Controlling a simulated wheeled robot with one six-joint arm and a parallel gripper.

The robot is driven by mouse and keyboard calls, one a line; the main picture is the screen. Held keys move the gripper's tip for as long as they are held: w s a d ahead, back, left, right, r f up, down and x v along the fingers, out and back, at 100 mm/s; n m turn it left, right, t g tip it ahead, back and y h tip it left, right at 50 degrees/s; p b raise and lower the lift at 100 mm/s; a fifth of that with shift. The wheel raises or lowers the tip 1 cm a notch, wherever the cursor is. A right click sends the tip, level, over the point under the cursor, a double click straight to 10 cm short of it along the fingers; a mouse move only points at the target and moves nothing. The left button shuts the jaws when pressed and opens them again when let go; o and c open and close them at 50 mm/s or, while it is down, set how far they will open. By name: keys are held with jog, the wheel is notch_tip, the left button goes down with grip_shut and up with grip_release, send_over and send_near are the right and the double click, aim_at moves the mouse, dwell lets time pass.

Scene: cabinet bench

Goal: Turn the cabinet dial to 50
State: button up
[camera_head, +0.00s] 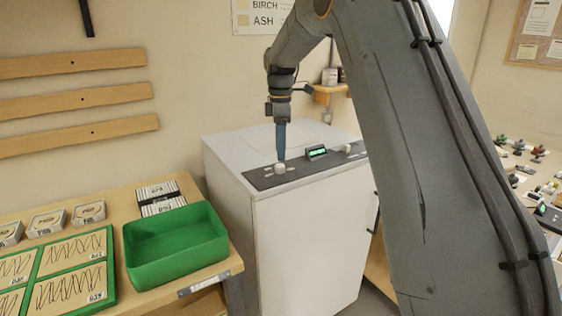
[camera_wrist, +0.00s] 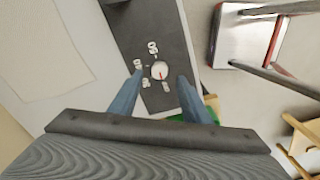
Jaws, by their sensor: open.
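The cabinet dial (camera_head: 280,168) is a small pale knob at the left end of the dark panel on top of the white cabinet (camera_head: 310,235). My gripper (camera_head: 281,157) points down just above the dial. In the wrist view its blue fingers (camera_wrist: 161,76) are open, one on each side of the dial, with gaps between; contact does not show.
A small green-lit display (camera_head: 317,152) and a second pale knob (camera_head: 349,148) stand on the panel to the right of the dial. A green bin (camera_head: 175,246) sits on the wooden bench at left. A stool (camera_wrist: 245,35) stands beside the cabinet in the wrist view.

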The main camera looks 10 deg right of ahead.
aim_at(280, 165)
jog(key=shift+f+p, duration=0.65)
jog(key=shift+f, duration=2.05)
jog(key=c, duration=1)
jog(key=shift+c, duration=0.2)
